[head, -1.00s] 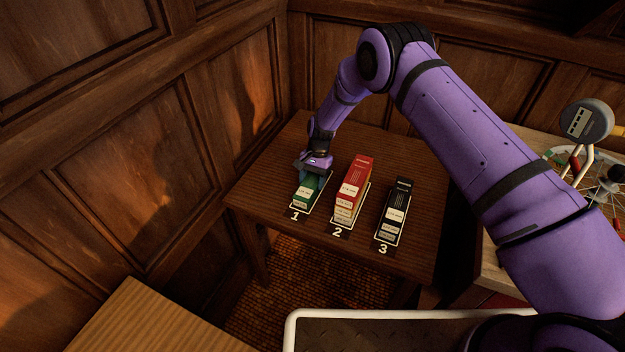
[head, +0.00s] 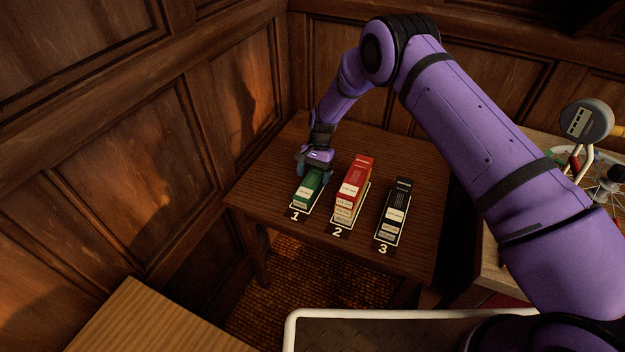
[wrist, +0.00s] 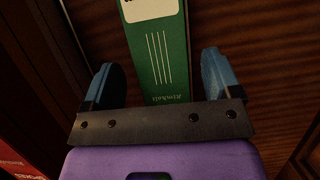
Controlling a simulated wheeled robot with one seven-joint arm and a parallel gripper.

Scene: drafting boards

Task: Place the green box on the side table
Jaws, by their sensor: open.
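The green box (head: 309,188) lies on the dark wooden side table (head: 270,170), in the outlined place marked 1. My gripper (head: 314,168) is at the far end of the box, its fingers open. In the wrist view the green box (wrist: 158,50) runs between and beyond the two blue fingertips (wrist: 166,75), with a visible gap on each side. Part of the box's far end is hidden by my gripper in the head view.
A red box (head: 353,190) stands in place 2 and a black box (head: 396,210) in place 3, to the right. Wood-panelled walls (head: 235,100) close in the left and back.

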